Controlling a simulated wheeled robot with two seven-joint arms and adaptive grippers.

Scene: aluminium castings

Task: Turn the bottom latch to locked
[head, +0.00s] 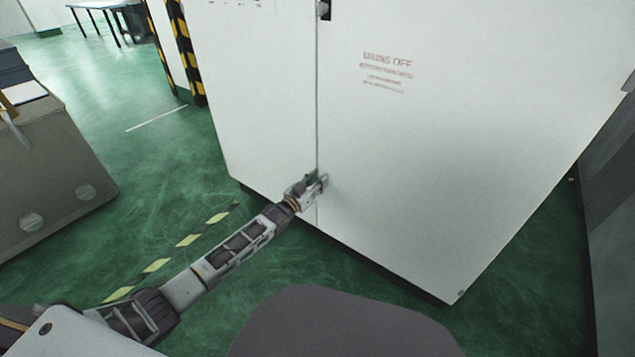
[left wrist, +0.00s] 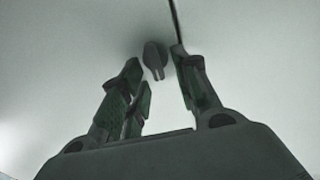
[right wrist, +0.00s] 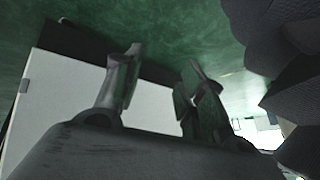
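The bottom latch (left wrist: 153,56) is a small dark knob with a grey lever on the white cabinet door, left of the door seam in the left wrist view. Its lever points down toward my gripper in that view. My left gripper (left wrist: 157,66) is open, its fingertips on either side of the latch with gaps showing. In the head view my left gripper (head: 315,184) is at the cabinet's lower front by the seam and hides the latch. My right gripper (right wrist: 165,78) is open and empty, away from the latch. It is outside the head view.
The white cabinet (head: 440,150) has red lettering on its right door. A dark upper latch (head: 323,10) sits high on the seam. A grey box-shaped unit (head: 50,160) stands left. Green floor between them is clear, with a yellow-black stripe (head: 188,240).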

